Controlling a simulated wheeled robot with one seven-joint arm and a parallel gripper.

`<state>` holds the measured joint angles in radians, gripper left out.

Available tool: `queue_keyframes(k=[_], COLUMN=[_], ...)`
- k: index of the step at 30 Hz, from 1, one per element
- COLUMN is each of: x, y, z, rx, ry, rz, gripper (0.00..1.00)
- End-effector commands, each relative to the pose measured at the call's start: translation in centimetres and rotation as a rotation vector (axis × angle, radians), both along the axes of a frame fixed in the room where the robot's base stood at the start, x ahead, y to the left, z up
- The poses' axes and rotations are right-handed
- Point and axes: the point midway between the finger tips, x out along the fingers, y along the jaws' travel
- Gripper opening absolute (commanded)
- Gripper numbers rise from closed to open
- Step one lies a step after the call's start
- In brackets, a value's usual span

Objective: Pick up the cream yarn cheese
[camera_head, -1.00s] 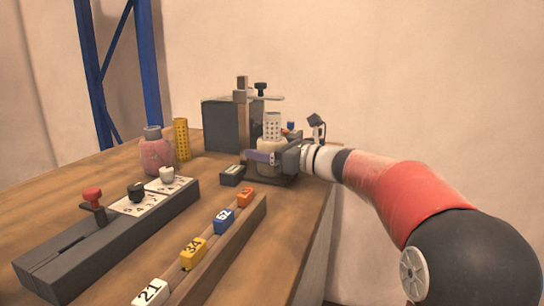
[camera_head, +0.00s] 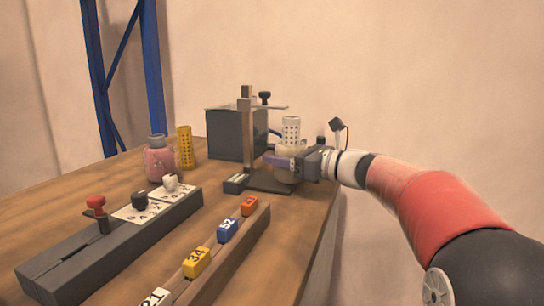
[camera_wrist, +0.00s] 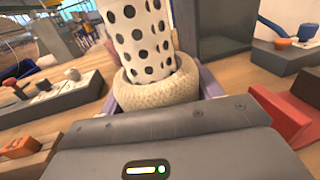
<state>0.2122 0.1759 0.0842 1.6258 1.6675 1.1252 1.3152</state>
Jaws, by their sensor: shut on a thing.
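The cream yarn cheese (camera_wrist: 158,88) is a wide wound ring around a white perforated tube (camera_wrist: 137,40) that sticks out of its top. In the head view the cheese (camera_head: 287,172) is partly hidden by my gripper (camera_head: 283,162). My gripper is shut on the cheese, with its purple fingers at the sides of the yarn. In the wrist view the cheese sits close in front of the gripper body. The cheese is near the stand's dark base plate (camera_head: 262,186); I cannot tell whether it is clear of it.
A pink yarn cheese (camera_head: 159,162) and a yellow perforated tube (camera_head: 185,147) stand left. A lever console (camera_head: 60,252) and a wooden rail (camera_head: 222,262) with numbered blocks lie in front.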

Motion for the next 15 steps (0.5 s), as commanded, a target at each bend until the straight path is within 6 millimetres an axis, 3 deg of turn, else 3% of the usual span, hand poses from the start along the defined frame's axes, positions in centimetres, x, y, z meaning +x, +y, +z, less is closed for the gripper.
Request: queue_keyframes(k=[9,15], x=[-4.6,-6.6], y=[-7.1,-10.0], z=[0.0,0.1], rx=[0.000,0.001], ry=[-0.001,-0.002], rz=[-0.006,-0.003], gripper=[0.33,0.33])
